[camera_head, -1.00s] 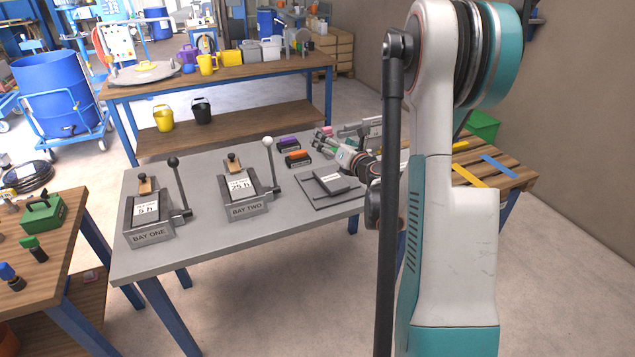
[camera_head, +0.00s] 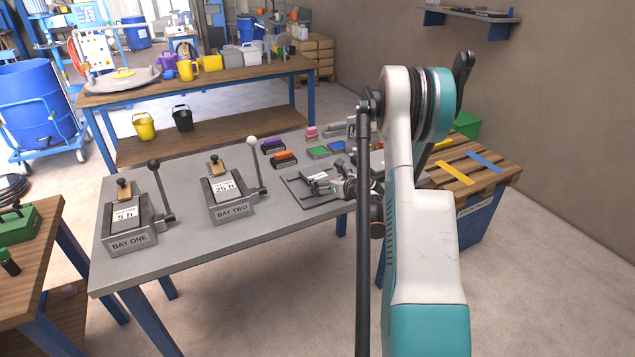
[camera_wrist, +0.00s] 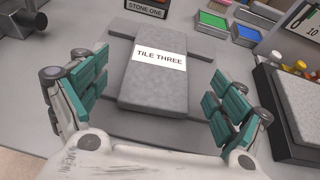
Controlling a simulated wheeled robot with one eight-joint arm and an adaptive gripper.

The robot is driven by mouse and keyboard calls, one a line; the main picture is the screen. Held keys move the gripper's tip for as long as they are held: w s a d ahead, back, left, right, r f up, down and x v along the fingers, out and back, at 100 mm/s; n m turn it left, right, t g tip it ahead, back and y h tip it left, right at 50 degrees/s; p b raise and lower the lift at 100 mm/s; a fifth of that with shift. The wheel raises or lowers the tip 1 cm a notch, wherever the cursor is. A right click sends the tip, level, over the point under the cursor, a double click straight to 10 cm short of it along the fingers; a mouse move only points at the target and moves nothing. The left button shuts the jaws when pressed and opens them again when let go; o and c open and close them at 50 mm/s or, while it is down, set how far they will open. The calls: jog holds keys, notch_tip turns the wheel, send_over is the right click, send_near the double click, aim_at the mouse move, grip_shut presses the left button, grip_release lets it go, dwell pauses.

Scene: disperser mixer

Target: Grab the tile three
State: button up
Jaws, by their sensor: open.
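Tile three (camera_wrist: 155,87) is a grey slab with a white label reading "TILE THREE", lying flat on a darker grey plate (camera_wrist: 195,43) on the table. In the wrist view my gripper (camera_wrist: 155,105) is open, with one teal-padded finger on each side of the tile and visible gaps between. I cannot tell the exact height of the fingers above the table. In the head view my gripper (camera_head: 318,188) is over the plate (camera_head: 290,181), and it partly covers the tile (camera_head: 318,177).
Bay One (camera_head: 130,238) and Bay Two (camera_head: 231,207) stand left on the grey table, with upright levers. Orange (camera_head: 284,158) and purple (camera_head: 272,146) blocks lie behind the plate. A grey slab on a dark base (camera_wrist: 295,105) stands close to the right finger.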

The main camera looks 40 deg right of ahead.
aim_at(318, 177)
jog(key=b+x, duration=0.2)
jog(key=x, duration=0.2)
jog(key=shift+w+f, duration=0.25)
jog(key=shift+w+d, duration=0.1)
jog(key=shift+w, duration=0.25)
jog(key=c, duration=1.6)
